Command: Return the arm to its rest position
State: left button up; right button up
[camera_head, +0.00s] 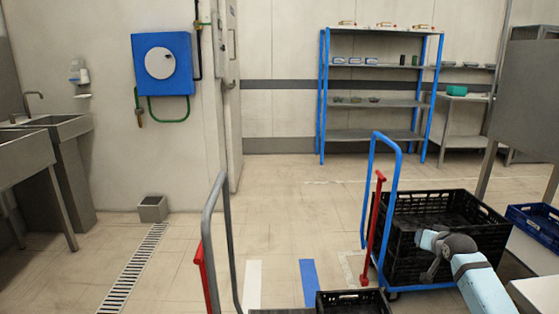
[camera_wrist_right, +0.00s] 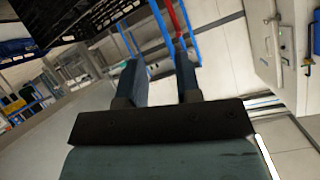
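My right arm (camera_head: 478,282) comes in at the lower right of the head view, in front of a black crate on a blue trolley. In the right wrist view, my right gripper (camera_wrist_right: 158,68) has its two dark fingers apart, with nothing held between them. The black crate (camera_wrist_right: 75,22) shows at the top left of that view, beyond the fingers. My left arm and left gripper are in neither view.
The black crate (camera_head: 410,258) stands on a trolley with a blue handle (camera_head: 398,185) and red lever. Another black crate (camera_head: 352,303) and a grey handle (camera_head: 228,240) are at the bottom. A blue crate (camera_head: 540,222) is far right.

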notch_tip(320, 180, up, 9)
jog(key=w+n+t, duration=0.1)
jog(key=n+t, duration=0.4)
jog(key=t, duration=0.2)
jog(key=s+a+f+n+g+y, duration=0.1)
jog(key=s+a+f+n+y, duration=0.3)
jog(key=s+a, duration=0.8)
jog(key=s+a+f+m+g+y, duration=0.1)
jog(key=s+a+f+y, duration=0.3)
jog(key=s+a, duration=0.75)
jog(key=s+a+r+m+y, duration=0.1)
jog(key=s+a+r, duration=0.25)
jog(key=s, duration=0.65)
jog(key=s+a+r, duration=0.2)
jog(key=s+a, duration=0.2)
jog(key=s, duration=0.6)
pick_arm(q)
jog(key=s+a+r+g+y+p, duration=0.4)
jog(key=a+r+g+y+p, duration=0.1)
jog(key=p, duration=3.3)
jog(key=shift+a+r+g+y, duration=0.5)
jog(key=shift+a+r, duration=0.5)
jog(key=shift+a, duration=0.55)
pick_arm(e)
jog(key=s+d+r+g+h, duration=0.5)
jog(key=d+r+g, duration=0.1)
jog(key=d+r, duration=0.1)
jog(key=shift+d+h, duration=0.3)
